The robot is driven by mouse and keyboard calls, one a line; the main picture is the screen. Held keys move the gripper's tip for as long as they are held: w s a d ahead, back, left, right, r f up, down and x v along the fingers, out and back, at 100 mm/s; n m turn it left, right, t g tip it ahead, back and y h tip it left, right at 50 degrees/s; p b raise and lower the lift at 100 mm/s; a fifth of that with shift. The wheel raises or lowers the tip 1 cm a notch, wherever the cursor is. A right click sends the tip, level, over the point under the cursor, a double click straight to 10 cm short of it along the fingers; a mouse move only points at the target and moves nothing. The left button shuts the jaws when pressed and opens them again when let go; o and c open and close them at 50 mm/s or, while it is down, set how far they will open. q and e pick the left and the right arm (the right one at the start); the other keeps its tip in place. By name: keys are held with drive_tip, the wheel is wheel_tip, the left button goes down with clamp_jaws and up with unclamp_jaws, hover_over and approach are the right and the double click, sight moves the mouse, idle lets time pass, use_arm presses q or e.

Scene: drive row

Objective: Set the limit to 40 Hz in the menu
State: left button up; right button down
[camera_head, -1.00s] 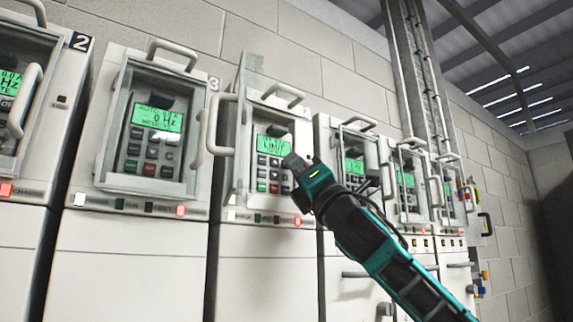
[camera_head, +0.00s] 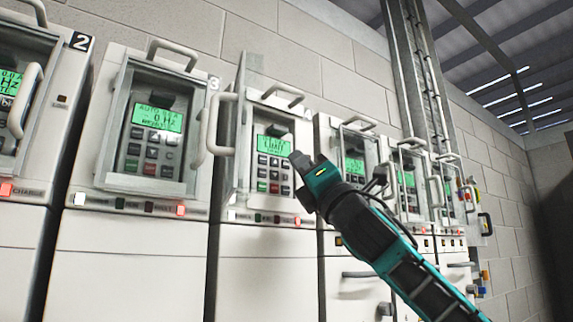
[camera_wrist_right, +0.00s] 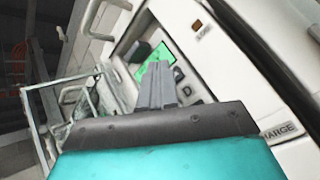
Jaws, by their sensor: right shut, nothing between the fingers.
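The drive with the opened clear cover (camera_head: 232,130) stands in the middle of the head view. Its green display (camera_head: 273,145) is lit, but its text is too small to read surely. Its keypad (camera_head: 272,175) has several dark keys, one green and one red. My right gripper (camera_head: 296,160) is shut and empty, with its tip in front of the keypad's upper right side. In the right wrist view the shut fingers (camera_wrist_right: 157,75) point toward the green display (camera_wrist_right: 150,62) and hide part of the keypad. I cannot tell whether the tip touches a key. My left gripper is not in view.
Drive 2 (camera_head: 85,42) and another drive with a closed cover (camera_head: 157,120) stand to the left. More drives (camera_head: 355,165) stand to the right behind my arm. Handles (camera_head: 172,55) stick out from the fronts. A metal cable ladder (camera_head: 422,80) runs up the wall.

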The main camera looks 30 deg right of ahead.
drive_tip(key=shift+s, duration=0.15)
drive_tip(key=shift+s+d, duration=0.2)
drive_tip(key=shift+s, duration=2.2)
idle(1.7)
